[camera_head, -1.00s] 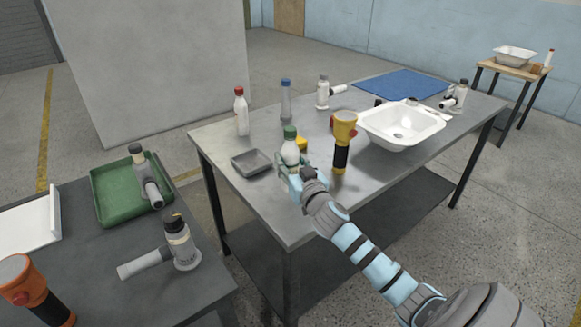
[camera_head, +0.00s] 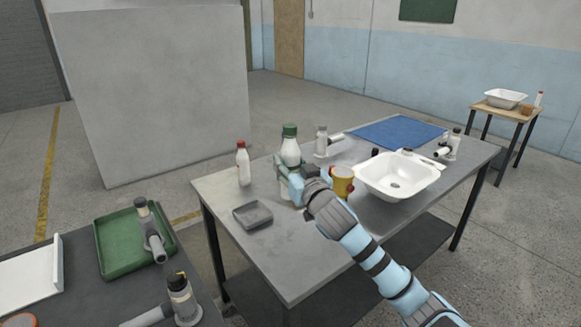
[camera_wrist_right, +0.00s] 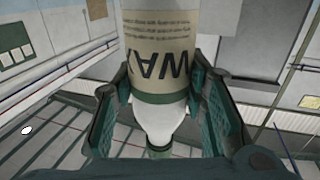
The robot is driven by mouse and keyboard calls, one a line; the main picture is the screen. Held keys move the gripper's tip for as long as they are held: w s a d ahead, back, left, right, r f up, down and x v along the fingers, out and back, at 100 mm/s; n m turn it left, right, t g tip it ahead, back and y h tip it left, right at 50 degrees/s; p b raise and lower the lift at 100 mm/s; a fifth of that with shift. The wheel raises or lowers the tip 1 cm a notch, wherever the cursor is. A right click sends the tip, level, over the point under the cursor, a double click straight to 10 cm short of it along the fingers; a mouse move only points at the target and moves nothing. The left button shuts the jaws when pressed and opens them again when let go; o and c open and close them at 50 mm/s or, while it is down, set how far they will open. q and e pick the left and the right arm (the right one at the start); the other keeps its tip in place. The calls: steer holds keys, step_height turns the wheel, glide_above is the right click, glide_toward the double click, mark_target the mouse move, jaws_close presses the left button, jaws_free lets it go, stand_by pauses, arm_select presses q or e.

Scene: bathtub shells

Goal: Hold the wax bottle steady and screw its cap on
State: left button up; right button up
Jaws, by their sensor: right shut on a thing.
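The wax bottle (camera_head: 291,152) is white with a green cap (camera_head: 290,130) seen at its top in the head view. It is upright and appears held above the steel table. My right gripper (camera_head: 288,178) is shut around its body. In the right wrist view the bottle's tan label (camera_wrist_right: 160,45) reads WAX and lies between the two fingers of the gripper (camera_wrist_right: 163,100). The bottle's narrow end and green cap (camera_wrist_right: 159,152) point to the bottom of that picture. I cannot tell how tightly the cap sits. My left gripper is not in view.
A darker table at left bears a green tray (camera_head: 108,262). The steel table's front is clear.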

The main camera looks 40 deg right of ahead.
steer(key=o, duration=0.7)
jaws_close()
steer(key=s+a+r+n+y, duration=0.2)
steer(key=a+n+y, duration=0.15)
steer(key=a, duration=0.35)
steer(key=s+a+r+n+y, duration=0.2)
steer(key=a+y, duration=0.2)
steer(key=a, duration=0.2)
steer(key=s+a+f+n+y, duration=0.2)
steer(key=s+a+f, duration=0.3)
steer(key=s, duration=0.3)
steer(key=s+a+f+n+g+y+p, duration=0.1)
steer(key=s+a+f+y, duration=0.3)
steer(key=s+a+f, duration=0.2)
steer(key=shift+s+f+n, duration=0.35)
steer(key=shift+s+f, duration=0.4)
steer(key=shift+s, duration=0.25)
